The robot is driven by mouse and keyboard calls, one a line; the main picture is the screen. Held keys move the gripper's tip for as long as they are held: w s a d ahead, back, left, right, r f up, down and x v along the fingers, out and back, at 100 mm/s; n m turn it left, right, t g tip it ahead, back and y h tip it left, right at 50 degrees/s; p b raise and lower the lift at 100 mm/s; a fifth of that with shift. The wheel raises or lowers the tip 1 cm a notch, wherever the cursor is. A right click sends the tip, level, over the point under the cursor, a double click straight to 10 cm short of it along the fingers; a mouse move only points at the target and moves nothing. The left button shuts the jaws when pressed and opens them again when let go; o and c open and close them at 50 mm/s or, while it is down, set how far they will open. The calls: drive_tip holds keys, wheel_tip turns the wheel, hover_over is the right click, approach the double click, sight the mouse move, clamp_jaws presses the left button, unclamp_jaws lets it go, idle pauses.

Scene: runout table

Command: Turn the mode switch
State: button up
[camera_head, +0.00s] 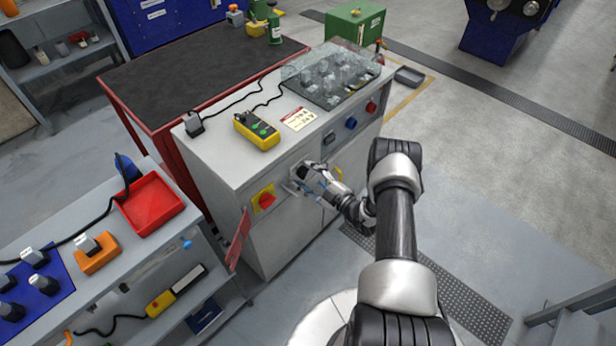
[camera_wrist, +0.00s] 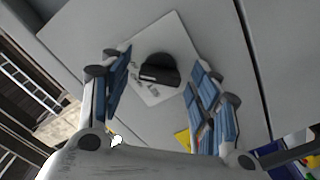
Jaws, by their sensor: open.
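The mode switch (camera_wrist: 158,70) is a black rotary knob on a pale square plate (camera_wrist: 172,32) with small markings, on the grey cabinet front. In the wrist view it sits between the fingers of my gripper (camera_wrist: 161,80). The blue-padded fingers are open, one on each side, with a visible gap to the knob. In the head view my gripper (camera_head: 316,182) is at the cabinet front and partly covers the switch plate (camera_head: 290,187). Whether the fingertips reach around the knob in depth I cannot tell.
A red rotary switch on a yellow plate (camera_head: 264,199) is left of my gripper on the cabinet (camera_head: 218,165). A blue button (camera_head: 351,123) and a red button (camera_head: 371,107) are up to the right. A yellow pendant (camera_head: 257,131) lies on top.

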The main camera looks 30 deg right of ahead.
drive_tip(key=shift+c, duration=0.3)
drive_tip(key=c, duration=1)
drive_tip(key=shift+n, duration=0.4)
drive_tip(key=n+b, duration=0.2)
drive_tip(key=n, duration=0.1)
drive_tip(key=shift+n, duration=0.4)
drive_tip(key=n+b, duration=0.1)
drive_tip(key=n, duration=0.2)
drive_tip(key=shift+n, duration=0.3)
drive_tip(key=n, duration=0.4)
drive_tip(key=shift+n, duration=0.3)
drive_tip(key=n, duration=0.4)
drive_tip(key=shift+n, duration=0.4)
